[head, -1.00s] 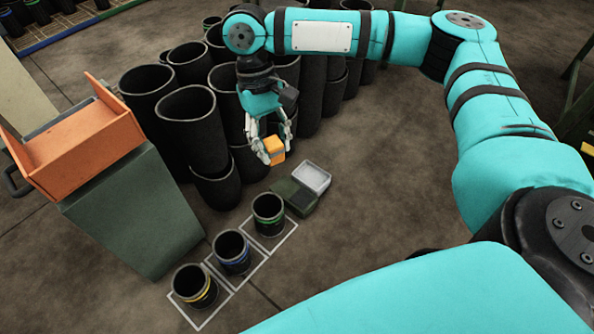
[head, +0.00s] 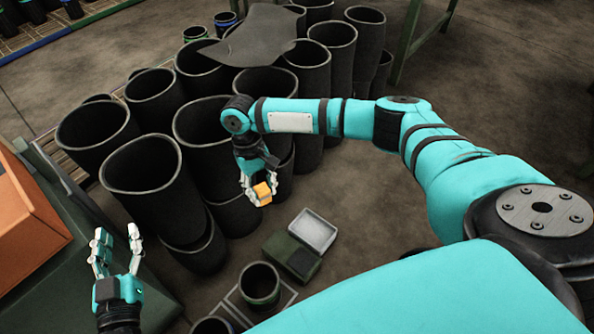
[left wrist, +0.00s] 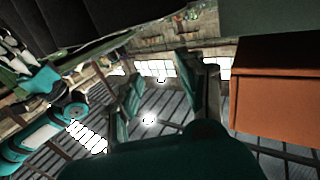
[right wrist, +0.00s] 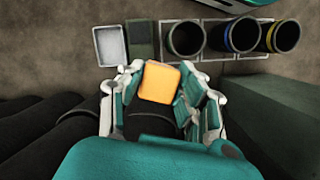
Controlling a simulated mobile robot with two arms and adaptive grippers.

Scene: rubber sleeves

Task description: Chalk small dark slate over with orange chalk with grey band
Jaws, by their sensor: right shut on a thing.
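My right gripper (head: 262,192) is shut on the orange chalk (head: 263,193), a small block held in the air beside the tall black sleeves. The right wrist view shows the chalk (right wrist: 159,82) between the fingers (right wrist: 160,95); I cannot make out its grey band there. A small dark slate (head: 302,262) appears as a dark square on a green block (head: 283,248) on the floor, below and right of the chalk in the head view, apart from it. My left gripper (head: 117,250) is open and empty at the lower left; its fingers (left wrist: 160,95) are spread in the left wrist view.
A pale grey tray (head: 313,230) adjoins the green block. Short banded sleeves (head: 259,285) stand on marked squares in front. Tall black sleeves (head: 150,185) crowd the left and back. An orange box (head: 25,215) is at far left. Floor right of the tray is clear.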

